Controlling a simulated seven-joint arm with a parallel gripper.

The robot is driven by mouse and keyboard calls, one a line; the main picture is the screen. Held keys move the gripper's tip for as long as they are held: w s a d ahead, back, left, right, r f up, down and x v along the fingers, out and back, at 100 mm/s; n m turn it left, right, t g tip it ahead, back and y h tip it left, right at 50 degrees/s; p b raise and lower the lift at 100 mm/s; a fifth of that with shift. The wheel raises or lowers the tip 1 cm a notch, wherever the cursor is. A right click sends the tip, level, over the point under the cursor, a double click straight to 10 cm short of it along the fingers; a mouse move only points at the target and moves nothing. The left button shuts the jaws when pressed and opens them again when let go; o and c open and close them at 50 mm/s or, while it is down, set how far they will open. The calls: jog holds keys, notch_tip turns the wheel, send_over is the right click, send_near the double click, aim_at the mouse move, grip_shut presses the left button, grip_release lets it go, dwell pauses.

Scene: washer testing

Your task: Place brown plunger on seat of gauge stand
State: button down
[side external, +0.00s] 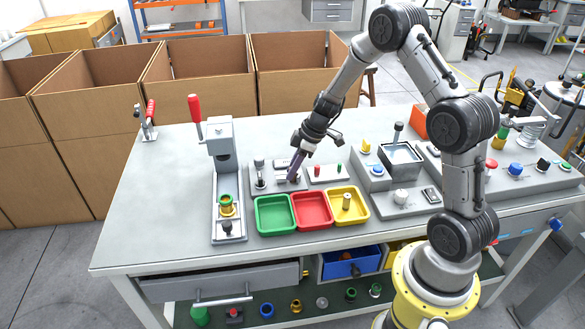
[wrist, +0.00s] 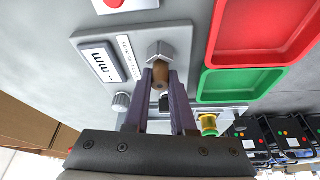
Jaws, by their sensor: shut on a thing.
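My gripper (side external: 294,176) reaches down to the grey gauge stand (side external: 263,187) behind the coloured trays. In the wrist view its two purple fingers (wrist: 162,88) are shut on the brown plunger (wrist: 160,72). The plunger's end lies right by a grey hexagonal seat (wrist: 160,49) on the gauge stand (wrist: 182,36); I cannot tell whether they touch. The stand's display marked "mm" (wrist: 98,62) is left of the plunger, with a round knob (wrist: 121,101) below it. In the side view the fingers hide the plunger.
Green (side external: 258,224), red (side external: 297,218) and yellow (side external: 362,211) trays stand just in front; the yellow one holds a small brassy cylinder (side external: 346,201). A press with a red handle (side external: 195,107) stands left. A plate with red and green pins (side external: 325,179) is at right.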

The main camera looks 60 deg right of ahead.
jog(key=c, duration=0.8)
grip_release()
jog(key=shift+o, duration=0.2)
jog(key=shift+r, duration=0.1)
jog(key=v, duration=1.2)
jog(key=s+a+r+m, duration=0.1)
jog(key=s+a+r, duration=0.2)
jog(key=a+r, duration=0.3)
jog(key=s+a+r+m+h, duration=0.1)
jog(key=s+a+r+m, duration=0.1)
jog(key=s, duration=0.5)
jog(key=s+a+r+m+t, duration=0.1)
jog(key=s+a+r+m, duration=0.1)
jog(key=s+a, duration=0.2)
jog(key=s+a+r+m+h, duration=0.1)
jog(key=s+a+r, duration=0.1)
jog(key=s, duration=0.8)
jog(key=shift+a+m+t+h, duration=0.3)
jog(key=shift+a+m+t, duration=0.1)
jog(key=shift+a, duration=0.45)
jog(key=shift+r, duration=0.15)
